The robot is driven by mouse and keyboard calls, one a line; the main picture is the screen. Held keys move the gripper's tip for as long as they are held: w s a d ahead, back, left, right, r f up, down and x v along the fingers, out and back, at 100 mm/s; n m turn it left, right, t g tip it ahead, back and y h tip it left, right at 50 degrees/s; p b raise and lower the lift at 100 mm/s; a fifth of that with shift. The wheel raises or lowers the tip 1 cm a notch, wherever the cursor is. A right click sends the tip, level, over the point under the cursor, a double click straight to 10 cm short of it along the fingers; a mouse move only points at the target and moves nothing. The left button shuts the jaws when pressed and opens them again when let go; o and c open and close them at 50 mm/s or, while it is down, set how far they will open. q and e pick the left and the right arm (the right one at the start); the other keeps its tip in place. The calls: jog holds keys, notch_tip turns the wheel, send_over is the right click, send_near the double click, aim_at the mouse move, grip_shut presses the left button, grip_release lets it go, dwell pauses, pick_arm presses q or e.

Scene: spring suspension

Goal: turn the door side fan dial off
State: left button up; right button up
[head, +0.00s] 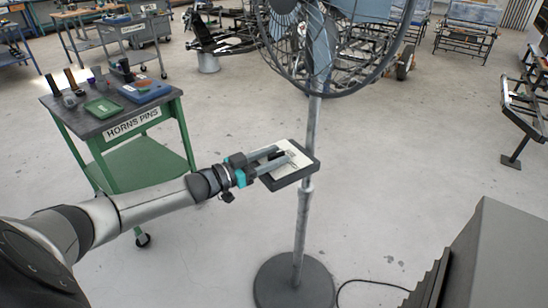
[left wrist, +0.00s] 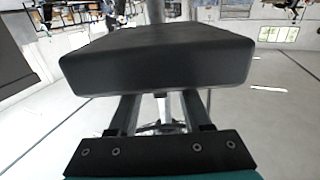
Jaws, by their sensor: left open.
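The pedestal fan (head: 308,140) stands on a round base, with its caged head at the top of the head view. Its control box (head: 308,173), dark-edged with a pale face, is fixed to the pole at mid-height. My left gripper (head: 280,159) reaches in from the left with its fingers over the pale face; it is open. The dial is hard to make out, and I cannot tell whether the fingers touch it. In the left wrist view the dark side of the box (left wrist: 160,65) fills the middle and hides the fingertips. My right gripper is not in view.
A green cart (head: 140,165) labelled HORNS PINS stands left of the fan, with trays and small items on top. A cord (head: 360,281) runs over the floor from the fan base. Open floor lies right of the pole. Metal racks and benches stand farther back.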

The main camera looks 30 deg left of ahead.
pick_arm(q)
grip_shut()
dwell(0.5)
